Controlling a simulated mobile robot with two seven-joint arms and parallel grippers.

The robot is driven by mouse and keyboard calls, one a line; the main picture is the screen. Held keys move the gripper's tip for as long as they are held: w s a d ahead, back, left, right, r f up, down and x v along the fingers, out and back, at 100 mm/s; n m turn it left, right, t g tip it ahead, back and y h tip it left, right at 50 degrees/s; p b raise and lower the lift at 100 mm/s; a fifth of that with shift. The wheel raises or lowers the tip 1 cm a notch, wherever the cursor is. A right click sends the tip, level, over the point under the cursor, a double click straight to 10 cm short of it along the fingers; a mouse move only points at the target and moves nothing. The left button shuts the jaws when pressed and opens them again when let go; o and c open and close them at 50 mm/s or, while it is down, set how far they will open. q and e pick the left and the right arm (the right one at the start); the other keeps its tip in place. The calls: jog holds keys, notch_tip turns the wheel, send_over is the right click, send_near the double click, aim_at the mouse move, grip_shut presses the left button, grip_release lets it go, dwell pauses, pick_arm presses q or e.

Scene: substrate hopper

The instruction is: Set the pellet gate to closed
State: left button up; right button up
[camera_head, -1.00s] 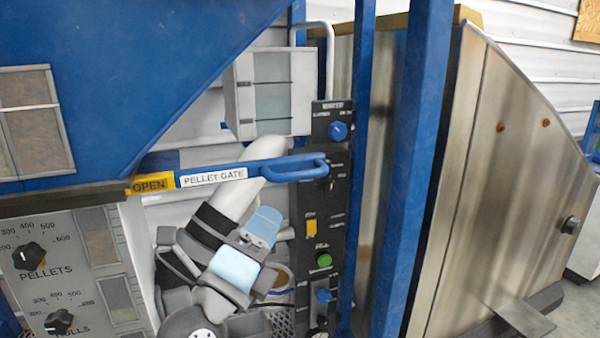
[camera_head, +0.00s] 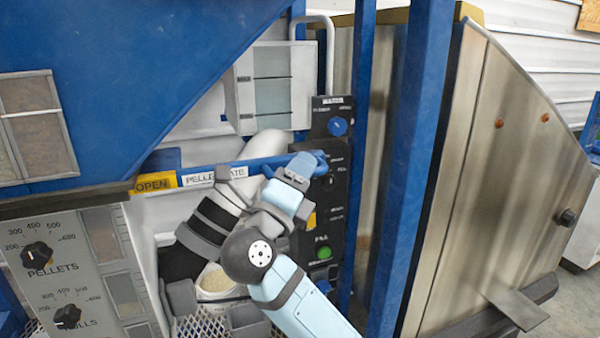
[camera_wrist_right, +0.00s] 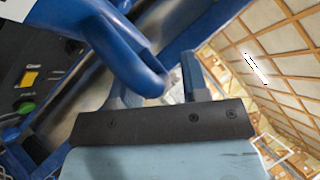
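My right gripper (camera_head: 300,167) is at the looped end. In the right wrist view, the blue loop (camera_wrist_right: 135,60) reaches between the fingers (camera_wrist_right: 160,82), overlapping the left one. A gap shows between loop and right finger, so the gripper looks open. Contact cannot be told. My left gripper is out of view.
A black control panel (camera_head: 333,200) with knobs and a green button stands just behind my right gripper. A blue post (camera_head: 415,170) rises to its right. A white pipe with a black cuff (camera_head: 208,228) is close beside my right arm. A dial panel (camera_head: 75,255) is at left.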

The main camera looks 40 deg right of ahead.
aim_at(259, 173)
grip_shut()
jog(key=w+a, duration=0.1)
jog(key=a, duration=0.6)
jog(key=shift+w, duration=0.35)
jog(key=shift+f, duration=0.1)
jog(key=shift+c, duration=1.4)
grip_release()
jog(key=o, duration=0.3)
jog(key=shift+a, duration=0.3)
